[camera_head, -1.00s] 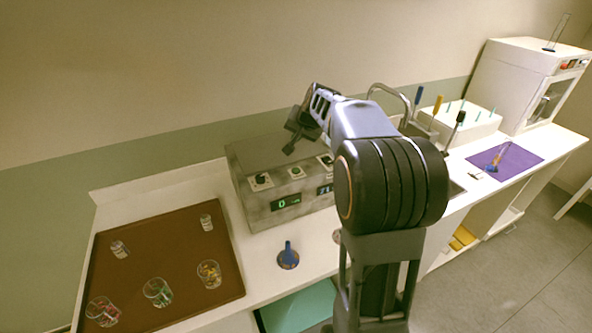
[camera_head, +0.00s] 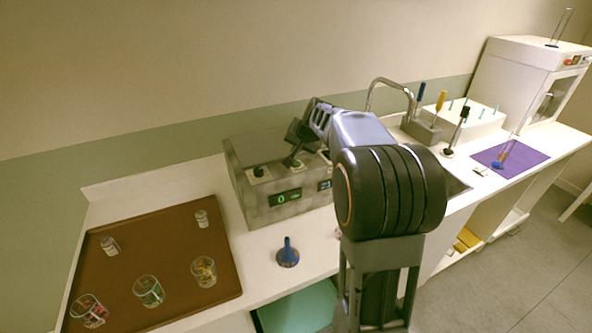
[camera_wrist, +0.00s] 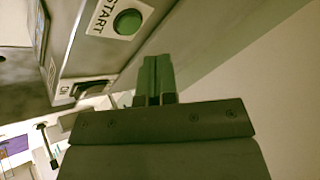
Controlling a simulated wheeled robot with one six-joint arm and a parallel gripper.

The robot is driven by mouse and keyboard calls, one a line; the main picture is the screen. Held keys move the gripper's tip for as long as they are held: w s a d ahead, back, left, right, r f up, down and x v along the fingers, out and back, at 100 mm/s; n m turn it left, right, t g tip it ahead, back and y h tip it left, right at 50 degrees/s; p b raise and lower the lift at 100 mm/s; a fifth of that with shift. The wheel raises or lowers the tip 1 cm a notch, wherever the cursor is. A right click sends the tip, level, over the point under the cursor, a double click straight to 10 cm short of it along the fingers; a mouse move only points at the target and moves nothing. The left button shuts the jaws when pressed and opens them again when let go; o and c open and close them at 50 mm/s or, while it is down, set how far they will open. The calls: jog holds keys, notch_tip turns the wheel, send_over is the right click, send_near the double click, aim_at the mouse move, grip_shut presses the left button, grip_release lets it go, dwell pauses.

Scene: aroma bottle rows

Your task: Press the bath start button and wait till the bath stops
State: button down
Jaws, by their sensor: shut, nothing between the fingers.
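The bath (camera_head: 244,203) is a worn grey metal box on the white bench, with dark knobs on its sloped panel and lit displays on its front. In the wrist view its round green start button (camera_wrist: 127,22) sits on a white label reading START. My gripper (camera_head: 290,162) is shut and empty, low over the bath's panel, and hides the button in the head view. In the wrist view the closed fingertips (camera_wrist: 155,62) are below and right of the button; I cannot tell whether they touch the panel. A switch (camera_wrist: 90,88) shows beside the button.
A brown tray (camera_head: 130,235) with several glasses lies at the left. A blue funnel (camera_head: 287,255) stands in front of the bath. A curved faucet (camera_head: 390,80), a tool holder (camera_head: 422,131), a purple mat (camera_head: 525,158) and a white oven (camera_head: 515,80) are at the right.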

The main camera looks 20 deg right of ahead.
aim_at(297, 162)
jog(key=shift+f+b, duration=0.35)
jog(key=shift+f, duration=0.5)
jog(key=shift+f, duration=0.15)
dwell(1.3)
jog(key=shift+f+b, duration=0.25)
jog(key=shift+b, duration=0.2)
jog(key=shift+f+b, duration=0.4)
dwell(0.5)
jog(key=shift+r, duration=0.2)
jog(key=shift+r+p, duration=0.65)
jog(key=shift+r, duration=0.1)
jog(key=shift+r+p, duration=1.85)
jog(key=shift+r, duration=0.55)
